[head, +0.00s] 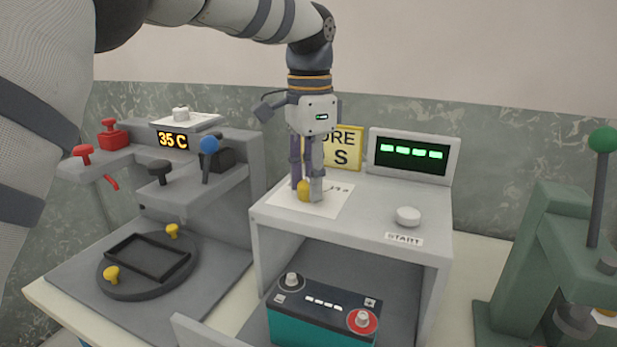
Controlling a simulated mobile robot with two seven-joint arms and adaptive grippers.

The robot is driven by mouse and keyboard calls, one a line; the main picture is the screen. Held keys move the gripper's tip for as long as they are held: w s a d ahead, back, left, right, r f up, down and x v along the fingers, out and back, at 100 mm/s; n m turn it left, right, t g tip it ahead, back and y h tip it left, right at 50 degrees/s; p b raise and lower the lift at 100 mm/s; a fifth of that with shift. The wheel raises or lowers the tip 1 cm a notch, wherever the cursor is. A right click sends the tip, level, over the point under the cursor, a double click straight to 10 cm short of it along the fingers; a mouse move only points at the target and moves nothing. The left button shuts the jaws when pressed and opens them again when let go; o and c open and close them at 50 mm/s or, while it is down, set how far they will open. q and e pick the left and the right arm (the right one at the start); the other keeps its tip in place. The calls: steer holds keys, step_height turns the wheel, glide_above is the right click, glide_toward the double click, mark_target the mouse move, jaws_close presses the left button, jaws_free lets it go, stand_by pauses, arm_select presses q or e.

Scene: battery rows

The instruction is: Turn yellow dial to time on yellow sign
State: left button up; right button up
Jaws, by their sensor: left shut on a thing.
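The yellow dial (304,190) sits on a white plate (328,206) on top of the grey box-shaped machine. My left gripper (308,192) points down from above and is shut on the yellow dial. Its fingers hide part of the dial and of the plate's markings, so I cannot read the dial's setting. The yellow sign (348,148) stands behind the gripper. Only "ORE" and "S" show on it; the rest is hidden behind the gripper. My right gripper is not in view.
A display (411,156) with green marks and a white round button (408,215) labelled START are right of the dial. A teal battery (322,312) sits inside the machine. A station reading 35 C (173,140) stands left; a green press (545,265) stands right.

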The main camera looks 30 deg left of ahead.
arm_select(q)
steer(key=shift+n, duration=2.1)
steer(key=o, duration=1.2)
step_height(320, 180, up, 12)
